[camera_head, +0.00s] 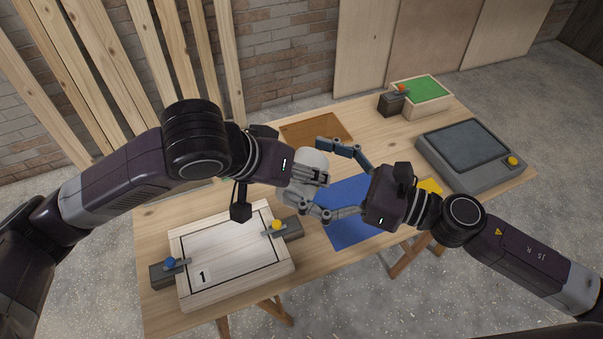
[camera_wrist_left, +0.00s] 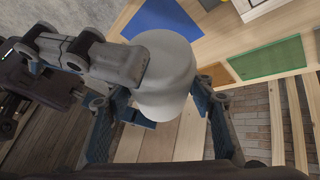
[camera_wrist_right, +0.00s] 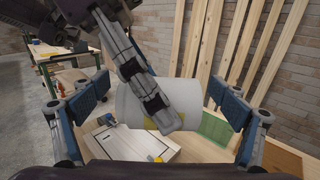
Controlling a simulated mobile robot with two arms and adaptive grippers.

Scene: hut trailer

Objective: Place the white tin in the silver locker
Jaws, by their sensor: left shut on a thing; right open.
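The white tin (camera_head: 313,160) is held above the middle of the table by my left gripper (camera_head: 316,178), which is shut on it. The tin also shows in the left wrist view (camera_wrist_left: 166,78) and in the right wrist view (camera_wrist_right: 190,92), partly hidden by fingers. My right gripper (camera_head: 325,176) is open, its fingers spread on either side of the tin; I cannot tell if they touch it. A grey case (camera_head: 450,168) with a dark top panel and yellow knob stands at the table's right end and appears closed. I cannot tell for sure that it is the silver locker.
A pale wooden box (camera_head: 225,250) marked 1, with blue and yellow knobs, lies front left. A blue mat (camera_head: 352,232) lies under the grippers, a brown panel (camera_head: 318,128) behind. A green-topped box (camera_head: 420,95) stands back right. Bare wood shows left of the grey case.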

